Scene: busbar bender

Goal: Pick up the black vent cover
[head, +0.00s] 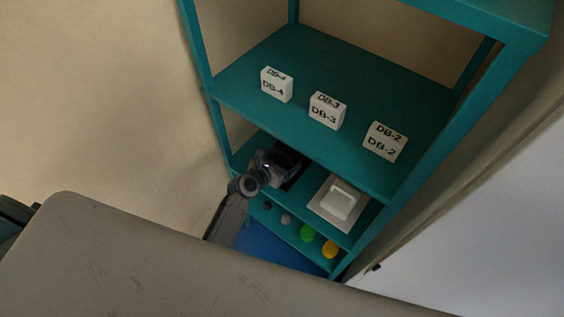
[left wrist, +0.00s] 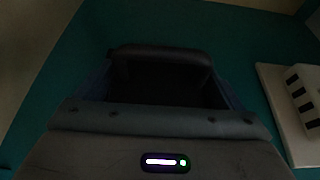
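The black vent cover (head: 291,182) is a dark shape on the teal middle shelf in the head view, mostly hidden by my left gripper. My left gripper (head: 278,162) is over it, at the left part of that shelf. In the left wrist view, my left gripper (left wrist: 160,85) fills the middle, with its sides spread apart around a very dark area. It is too dark there to tell whether the fingers touch the cover. My right gripper is not in view.
The shelf above (head: 330,65) holds white blocks marked DB-4 (head: 277,85), DB-3 (head: 327,111) and DB-2 (head: 385,142). Green (head: 307,233) and yellow (head: 330,250) round things are below.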

